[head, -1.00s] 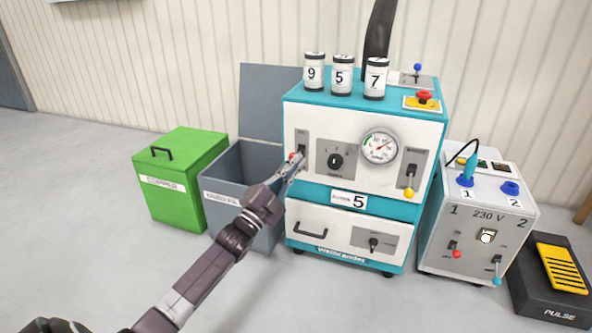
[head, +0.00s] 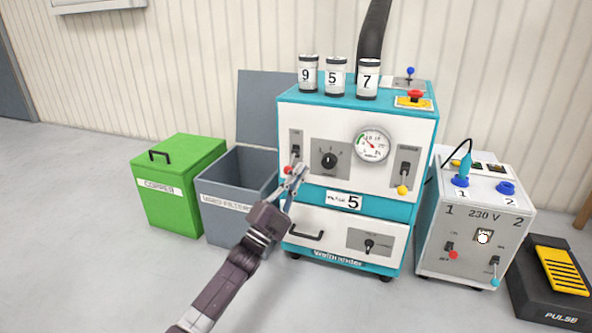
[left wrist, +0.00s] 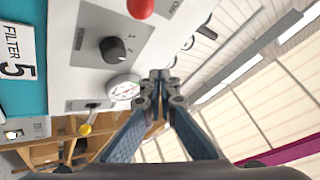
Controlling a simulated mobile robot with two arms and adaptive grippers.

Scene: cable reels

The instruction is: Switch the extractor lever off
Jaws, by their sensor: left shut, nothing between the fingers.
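The white and teal machine (head: 343,232) has a lever with a red knob (head: 288,170) at the left of its front, a lever with a yellow knob (head: 402,190) at the right, and a blue-knobbed lever (head: 410,71) on top at the back. The lever labels are too small to read. The red knob hangs low on its plate. My left gripper (head: 301,171) is shut and empty, just right of the red knob in the head view; I cannot tell whether they touch. In the left wrist view the red knob (left wrist: 141,7) shows at the top edge, apart from the fingertips (left wrist: 160,76).
A rotary knob (head: 329,160) and a gauge (head: 372,145) are on the front. Several items stand on top, including three canisters (head: 335,77) and a red button (head: 415,94). A grey bin (head: 222,207), green box (head: 165,205) and 230 V unit (head: 470,240) flank the machine.

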